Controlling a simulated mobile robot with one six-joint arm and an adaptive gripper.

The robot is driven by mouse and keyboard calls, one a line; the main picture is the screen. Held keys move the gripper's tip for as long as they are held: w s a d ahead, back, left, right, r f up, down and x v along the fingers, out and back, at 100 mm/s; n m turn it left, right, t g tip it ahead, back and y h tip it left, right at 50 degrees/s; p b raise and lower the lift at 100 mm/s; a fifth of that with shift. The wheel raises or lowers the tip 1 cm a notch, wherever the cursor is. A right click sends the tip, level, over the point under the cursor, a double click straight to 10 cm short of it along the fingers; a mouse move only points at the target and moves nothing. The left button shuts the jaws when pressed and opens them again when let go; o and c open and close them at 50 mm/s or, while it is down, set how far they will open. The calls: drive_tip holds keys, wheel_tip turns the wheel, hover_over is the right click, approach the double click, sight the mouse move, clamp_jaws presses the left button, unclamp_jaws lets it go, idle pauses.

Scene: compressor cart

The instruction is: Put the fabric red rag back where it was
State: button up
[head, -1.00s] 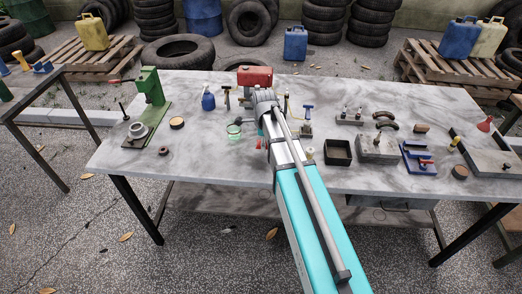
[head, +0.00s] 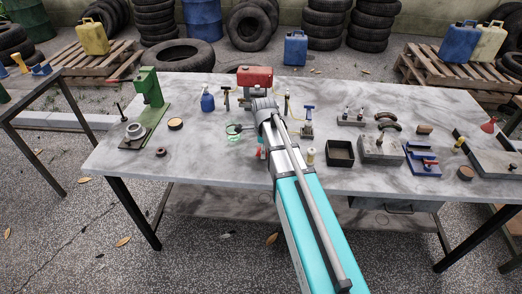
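My arm reaches in from the bottom right over the grey table (head: 205,165). Its wrist covers the middle of the table. A dark part that looks like my gripper (head: 243,128) shows just left of the wrist, beside a small green-rimmed round item (head: 233,135). It is too small to tell whether the fingers are open or shut or hold anything. A small red patch (head: 260,152) shows at the left edge of my arm; I cannot tell whether it is the fabric red rag. No other cloth is clearly visible, and my arm hides part of the tabletop.
A red machine (head: 254,77) stands at the back. A green press (head: 149,100) and blue bottle (head: 207,99) are left. A black open box (head: 340,153), grey block (head: 380,148) and blue vise-like tool (head: 421,160) are right. The front left of the table is clear.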

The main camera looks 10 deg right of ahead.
drive_tip(key=o, duration=0.4)
drive_tip(key=shift+c, duration=0.2)
drive_tip(key=shift+r, duration=0.1)
wheel_tip(320, 180, up, 12)
drive_tip(key=p, duration=1.2)
idle(0.7)
drive_tip(key=s+n, duration=1.6)
drive_tip(key=n, duration=0.5)
drive_tip(key=shift+s+a+n, duration=0.3)
drive_tip(key=shift+a, duration=0.05)
